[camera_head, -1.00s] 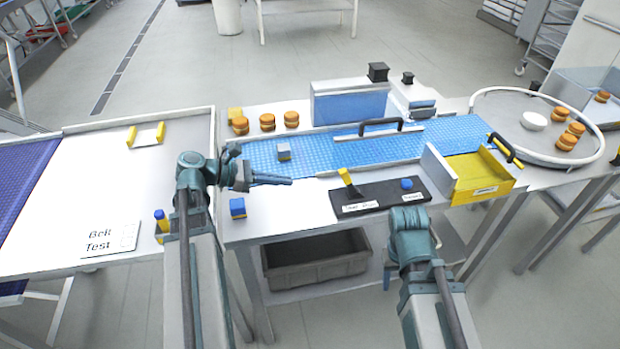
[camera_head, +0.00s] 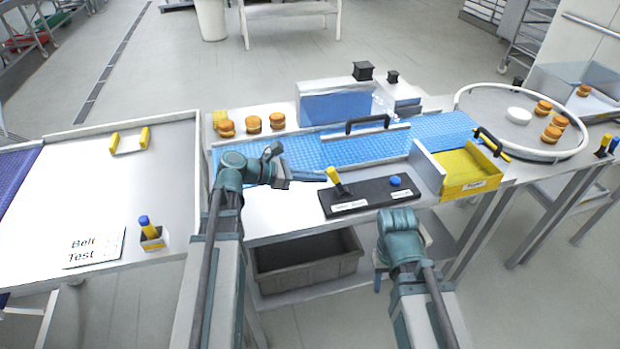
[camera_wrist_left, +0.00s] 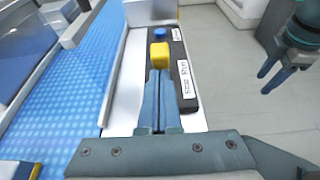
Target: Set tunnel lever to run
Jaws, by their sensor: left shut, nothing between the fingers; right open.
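The tunnel lever (camera_head: 335,181) has a yellow handle and stands on a black panel (camera_head: 372,194) at the front of the table, tilted to the left in the head view. Its yellow end (camera_wrist_left: 159,54) is just beyond my left fingertips in the left wrist view. My left gripper (camera_head: 322,177) is shut and empty, close at the lever's left side; I cannot tell whether it touches. The panel also bears a blue button (camera_head: 395,181) and white labels too small to read surely. My right gripper (camera_wrist_left: 272,80) is open and empty, off the table's front edge.
A blue belt (camera_head: 440,132) runs behind the panel, with a black-handled cover (camera_head: 368,125) over it. A yellow tray (camera_head: 468,170) stands right of the panel. Several filled rounds (camera_head: 253,123) stand behind the belt. A grey bin (camera_head: 305,265) sits below the table.

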